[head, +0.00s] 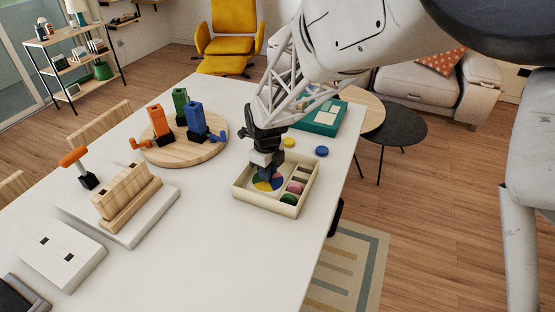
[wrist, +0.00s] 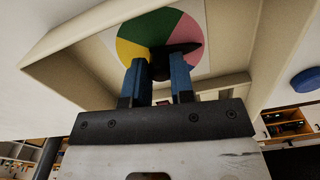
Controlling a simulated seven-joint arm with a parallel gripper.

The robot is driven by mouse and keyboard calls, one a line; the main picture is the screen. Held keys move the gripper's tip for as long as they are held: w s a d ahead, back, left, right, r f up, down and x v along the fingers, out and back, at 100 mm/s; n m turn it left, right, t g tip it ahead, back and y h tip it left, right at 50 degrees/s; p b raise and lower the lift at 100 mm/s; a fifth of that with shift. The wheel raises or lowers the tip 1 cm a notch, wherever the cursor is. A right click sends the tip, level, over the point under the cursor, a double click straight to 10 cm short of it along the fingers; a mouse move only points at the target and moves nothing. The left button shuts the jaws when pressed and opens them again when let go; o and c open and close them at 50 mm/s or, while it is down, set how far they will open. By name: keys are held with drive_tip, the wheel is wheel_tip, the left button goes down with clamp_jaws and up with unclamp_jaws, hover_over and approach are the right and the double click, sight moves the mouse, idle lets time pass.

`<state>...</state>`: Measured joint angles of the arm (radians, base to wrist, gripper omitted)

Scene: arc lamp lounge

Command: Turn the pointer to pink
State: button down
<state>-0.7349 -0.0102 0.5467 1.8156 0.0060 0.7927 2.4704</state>
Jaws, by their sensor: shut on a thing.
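A round dial with coloured sectors (head: 268,185) lies in the left part of a cream tray (head: 265,205). In the wrist view the dial shows green (wrist: 145,25) at upper left, pink (wrist: 187,30) at right and yellow (wrist: 126,50) at lower left. The black pointer (wrist: 188,47) points right, its tip over the pink side near that sector's lower edge. My gripper (head: 266,170) reaches down over the dial. Its blue fingers (wrist: 157,75) are shut on the pointer's hub. The dial's lower part is hidden by the fingers.
Yellow (head: 289,142) and blue (head: 321,151) discs lie behind the tray, near a teal box (head: 322,120). A round wooden board (head: 185,150) with coloured blocks stands left. The tray's walls surround my fingers.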

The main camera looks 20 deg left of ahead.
idle(0.3)
drive_tip(key=c, duration=1)
unclamp_jaws()
drive_tip(key=shift+r, duration=0.15)
drive_tip(key=shift+r, duration=3.75)
